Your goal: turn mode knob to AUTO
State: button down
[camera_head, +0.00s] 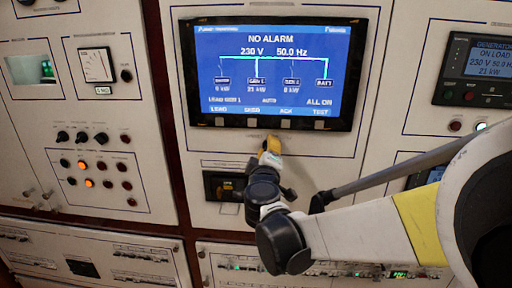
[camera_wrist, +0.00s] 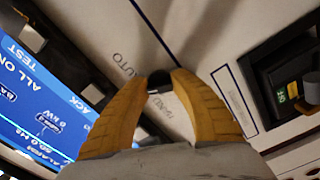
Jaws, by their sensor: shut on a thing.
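The mode knob (camera_wrist: 159,80) is a small black knob on the cream panel, between my two yellow fingertips in the wrist view. My gripper (camera_wrist: 160,84) is shut on it from both sides. The printed AUTO label (camera_wrist: 124,64) lies just beside the knob, at upper left. Other small printing, partly hidden by the fingers, lies below the knob. Which mark the knob points at cannot be told. In the head view my gripper (camera_head: 271,146) meets the panel just below the screen and hides the knob.
A large blue display (camera_head: 275,75) with a row of buttons sits right above my gripper. A dark recessed unit (camera_head: 222,186) is at lower left of it. A panel of small black switches and lamps (camera_head: 97,165) is further left. A generator display (camera_head: 485,68) is at right.

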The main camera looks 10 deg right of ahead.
jog(key=shift+m, duration=0.8)
jog(key=c, duration=1.4)
grip_release()
jog(key=v, duration=1.2)
